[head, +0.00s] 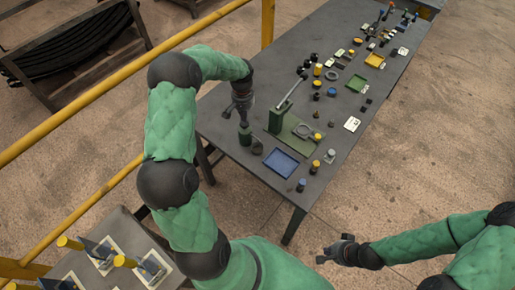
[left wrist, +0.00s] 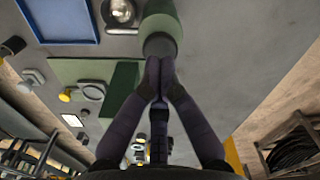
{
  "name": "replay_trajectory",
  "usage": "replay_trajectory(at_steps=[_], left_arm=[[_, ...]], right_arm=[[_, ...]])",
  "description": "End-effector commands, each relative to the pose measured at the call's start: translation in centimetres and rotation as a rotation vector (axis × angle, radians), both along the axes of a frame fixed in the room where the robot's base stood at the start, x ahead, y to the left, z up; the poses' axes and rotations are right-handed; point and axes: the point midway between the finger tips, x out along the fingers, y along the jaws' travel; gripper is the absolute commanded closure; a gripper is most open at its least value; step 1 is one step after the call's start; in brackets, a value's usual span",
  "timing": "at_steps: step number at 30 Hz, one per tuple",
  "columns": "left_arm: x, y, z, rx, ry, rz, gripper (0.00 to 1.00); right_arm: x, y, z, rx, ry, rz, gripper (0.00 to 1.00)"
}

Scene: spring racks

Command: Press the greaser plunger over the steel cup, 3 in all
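The greaser (head: 244,136) is a green cylinder near the table's left edge; it also shows in the left wrist view (left wrist: 162,22), with a grey near end. My left gripper (head: 243,121) is right above it, pointing down. In the left wrist view its fingertips (left wrist: 159,78) are together at the greaser's grey end; I see nothing between them, and whether they touch the end is unclear.
A green press with a lever (head: 276,121) and green base plate stands right of the greaser. A blue tray (head: 281,162) lies in front of it. Several small parts and a yellow tray (head: 356,83) lie further along the table. Yellow railing (head: 130,79) runs at the left.

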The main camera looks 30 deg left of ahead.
Motion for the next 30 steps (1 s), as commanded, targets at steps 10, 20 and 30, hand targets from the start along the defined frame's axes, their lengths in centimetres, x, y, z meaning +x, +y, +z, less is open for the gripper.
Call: replay_trajectory(at_steps=[10, 20, 30], left_arm=[[0.0, 0.0, 0.0, 0.000, 0.000, 0.000, 1.00], [0.0, 0.0, -0.1, 0.000, 0.000, 0.000, 1.00], [0.0, 0.0, -1.1, 0.001, 0.000, 0.000, 1.00]], right_arm=[[0.0, 0.0, 0.0, 0.000, 0.000, 0.000, 1.00], [0.0, 0.0, -0.1, 0.000, 0.000, 0.000, 1.00], [0.0, 0.0, -0.8, 0.000, 0.000, 0.000, 1.00]])
